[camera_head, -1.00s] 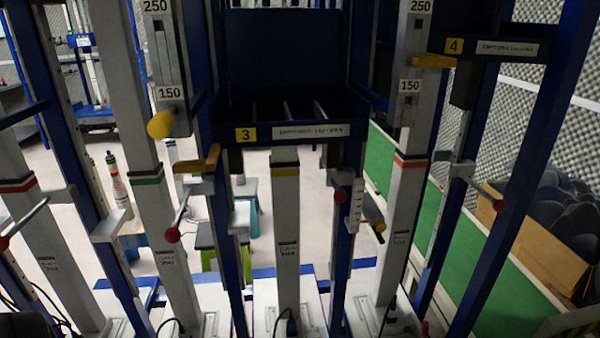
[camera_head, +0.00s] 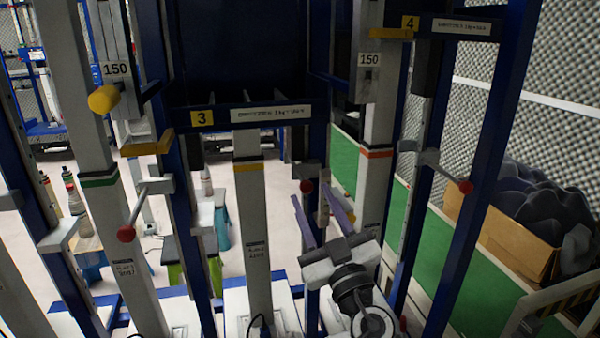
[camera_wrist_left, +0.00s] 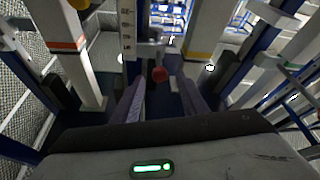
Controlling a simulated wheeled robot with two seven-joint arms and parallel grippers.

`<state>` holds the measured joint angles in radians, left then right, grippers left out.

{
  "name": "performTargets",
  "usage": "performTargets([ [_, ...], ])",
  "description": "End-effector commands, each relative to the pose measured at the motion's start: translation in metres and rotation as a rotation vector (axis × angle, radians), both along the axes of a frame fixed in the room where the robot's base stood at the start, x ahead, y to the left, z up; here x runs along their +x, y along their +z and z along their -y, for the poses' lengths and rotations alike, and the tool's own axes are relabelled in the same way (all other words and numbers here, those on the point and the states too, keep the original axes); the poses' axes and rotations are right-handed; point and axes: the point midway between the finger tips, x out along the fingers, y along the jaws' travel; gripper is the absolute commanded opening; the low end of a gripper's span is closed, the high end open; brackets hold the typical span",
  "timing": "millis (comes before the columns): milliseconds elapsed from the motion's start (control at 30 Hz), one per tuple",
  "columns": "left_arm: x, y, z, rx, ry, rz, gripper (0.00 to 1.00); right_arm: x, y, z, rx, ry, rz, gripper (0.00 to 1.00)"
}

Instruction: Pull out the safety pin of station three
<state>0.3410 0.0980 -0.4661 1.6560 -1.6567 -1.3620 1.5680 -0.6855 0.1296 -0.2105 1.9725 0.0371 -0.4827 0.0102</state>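The station three sign (camera_head: 203,118), a yellow plate with a 3, is on the dark blue crossbar of the rack. Below its right end, a red ball knob (camera_head: 306,186) sits on the upright, and the rod behind it is hidden. Another red knob (camera_head: 126,233) on a grey rod is at the lower left. My left gripper (camera_head: 311,195) is open, its two purple fingers pointing up at the nearer knob. In the left wrist view, that red knob (camera_wrist_left: 160,74) appears between and just beyond the fingertips, apparently untouched. My right gripper is not in view.
Station four's sign (camera_head: 410,23) is at the upper right, with another red knob (camera_head: 466,187) below. A yellow knob (camera_head: 103,99) is on the left column. White posts and blue uprights stand close around my gripper. A box of dark foam (camera_head: 530,215) is at right.

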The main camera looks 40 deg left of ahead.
Motion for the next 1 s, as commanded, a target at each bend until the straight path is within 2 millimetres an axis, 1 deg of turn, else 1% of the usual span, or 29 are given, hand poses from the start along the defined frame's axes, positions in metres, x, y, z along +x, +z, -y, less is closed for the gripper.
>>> performTargets([
  [33, 0.005, 0.008, -0.008, 0.001, 0.003, 0.001, 0.4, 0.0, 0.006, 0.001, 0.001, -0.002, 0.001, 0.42],
  [100, 0.012, 0.013, -0.018, 0.003, 0.003, -0.001, 0.4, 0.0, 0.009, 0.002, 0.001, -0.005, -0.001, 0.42],
  [300, 0.031, 0.025, -0.046, 0.001, 0.001, -0.004, 0.4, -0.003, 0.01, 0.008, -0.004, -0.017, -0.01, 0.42],
  [400, 0.038, 0.029, -0.056, 0.001, 0.0, -0.004, 0.4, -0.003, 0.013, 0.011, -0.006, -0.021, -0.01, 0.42],
  [600, 0.045, 0.031, -0.065, -0.001, -0.001, -0.005, 0.4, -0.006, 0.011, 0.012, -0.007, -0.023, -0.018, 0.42],
  [833, 0.045, 0.03, -0.066, -0.002, -0.001, -0.006, 0.4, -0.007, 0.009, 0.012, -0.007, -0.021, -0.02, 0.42],
  [867, 0.045, 0.03, -0.066, -0.002, -0.001, -0.006, 0.38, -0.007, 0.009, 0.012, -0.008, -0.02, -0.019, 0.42],
  [1000, 0.045, 0.03, -0.065, -0.002, -0.001, -0.006, 0.15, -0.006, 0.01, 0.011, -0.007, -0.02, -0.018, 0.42],
])
